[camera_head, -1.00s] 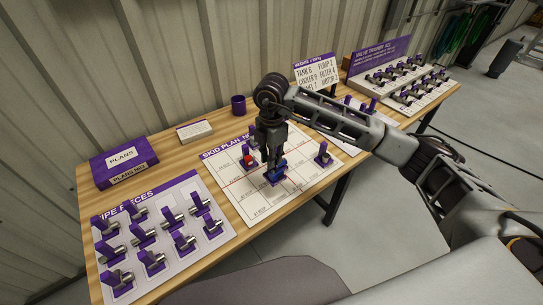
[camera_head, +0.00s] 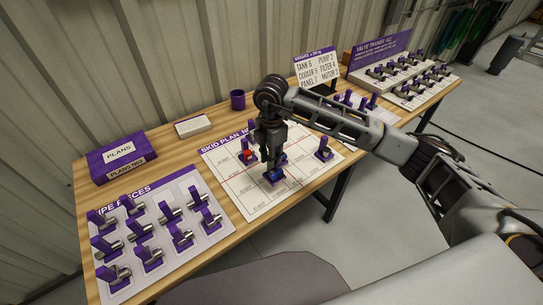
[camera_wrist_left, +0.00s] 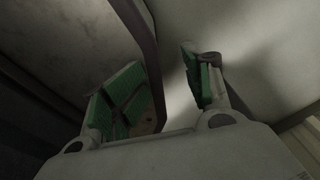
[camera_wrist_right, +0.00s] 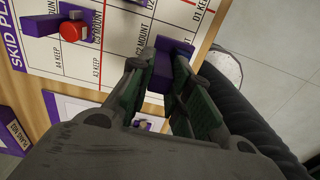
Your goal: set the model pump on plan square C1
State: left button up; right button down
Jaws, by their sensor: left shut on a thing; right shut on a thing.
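My right gripper (camera_head: 272,165) is shut on the purple upright handle of the model pump, a small blue piece (camera_head: 277,176), over the front middle of the white skid plan sheet (camera_head: 238,190). In the right wrist view the purple handle (camera_wrist_right: 170,62) sits between my right fingertips (camera_wrist_right: 160,95). Whether the pump touches the sheet, and which square is under it, I cannot tell; the gripper hides part of it. My left gripper (camera_wrist_left: 165,95) shows only in its own wrist view, with a dark curved bar (camera_wrist_left: 148,55) between its fingers.
A red piece (camera_head: 247,157) and a dark piece with a purple handle (camera_head: 324,153) stand on the sheet. A tray of pipe pieces (camera_head: 215,232) lies at left. A purple plans box (camera_head: 118,158), a cup (camera_head: 237,99) and a weights sign (camera_head: 315,68) are behind.

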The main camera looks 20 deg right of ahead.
aim_at(274, 169)
pick_arm(q)
jog(key=shift+f, duration=0.25)
pick_arm(e)
jog(key=shift+f, duration=0.4)
pick_arm(q)
jog(key=shift+w+a+f+b, duration=0.1)
jog(key=shift+a+f+b, duration=0.4)
jog(key=shift+a+b, duration=0.2)
pick_arm(e)
jog(key=shift+f, duration=0.7)
pick_arm(q)
jog(key=shift+f+b, duration=0.65)
pick_arm(e)
jog(key=shift+f, duration=1.05)
pick_arm(q)
jog(key=shift+f+b, duration=0.45)
pick_arm(e)
jog(key=shift+f, duration=0.75)
jog(key=c, duration=1.3)
grip_release()
jog(key=shift+o, duration=0.2)
pick_arm(q)
jog(key=shift+r+p, duration=0.4)
pick_arm(e)
jog(key=shift+r, duration=0.7)
